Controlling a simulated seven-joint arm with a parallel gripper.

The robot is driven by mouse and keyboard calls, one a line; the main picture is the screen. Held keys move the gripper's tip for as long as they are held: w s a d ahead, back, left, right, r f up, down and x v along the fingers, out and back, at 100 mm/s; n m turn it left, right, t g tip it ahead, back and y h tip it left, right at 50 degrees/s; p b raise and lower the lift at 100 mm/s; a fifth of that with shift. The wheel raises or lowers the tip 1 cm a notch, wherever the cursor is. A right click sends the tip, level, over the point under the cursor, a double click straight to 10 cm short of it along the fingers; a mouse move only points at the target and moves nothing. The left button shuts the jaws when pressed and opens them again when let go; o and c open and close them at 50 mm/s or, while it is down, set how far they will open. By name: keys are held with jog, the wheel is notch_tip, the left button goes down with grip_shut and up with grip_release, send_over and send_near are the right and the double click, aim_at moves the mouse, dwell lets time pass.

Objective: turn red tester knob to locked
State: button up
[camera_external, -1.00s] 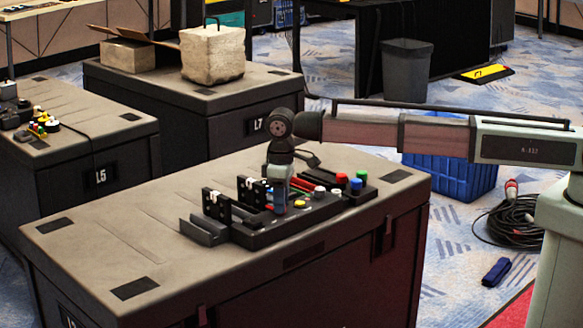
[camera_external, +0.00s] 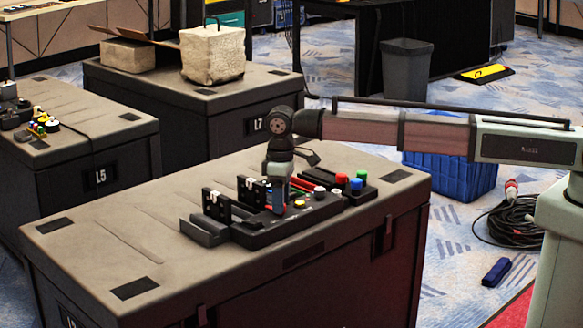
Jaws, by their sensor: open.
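The tester (camera_external: 275,232) is a low black panel on top of a dark case, with switches, buttons and knobs. A small red knob or cap (camera_external: 341,179) shows at its right end, beside a green one (camera_external: 361,174) and a blue one (camera_external: 355,184). I cannot tell which red part is the task's knob, nor read its position. My gripper (camera_external: 279,208) points down over the middle of the panel, left of that red cap and next to a yellow button (camera_external: 300,204). Its jaws are open, but their tips are small and I cannot see whether they touch anything.
Two upright black switch blocks (camera_external: 216,206) stand at the panel's left, close to my gripper. The case top (camera_external: 110,235) is clear at the left and front. Other cases, a blue crate (camera_external: 450,175) and a cable coil (camera_external: 513,222) stand around.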

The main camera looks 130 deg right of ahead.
notch_tip(320, 180, up, 13)
dwell(0.5)
jog(key=shift+r, duration=0.1)
dwell(0.4)
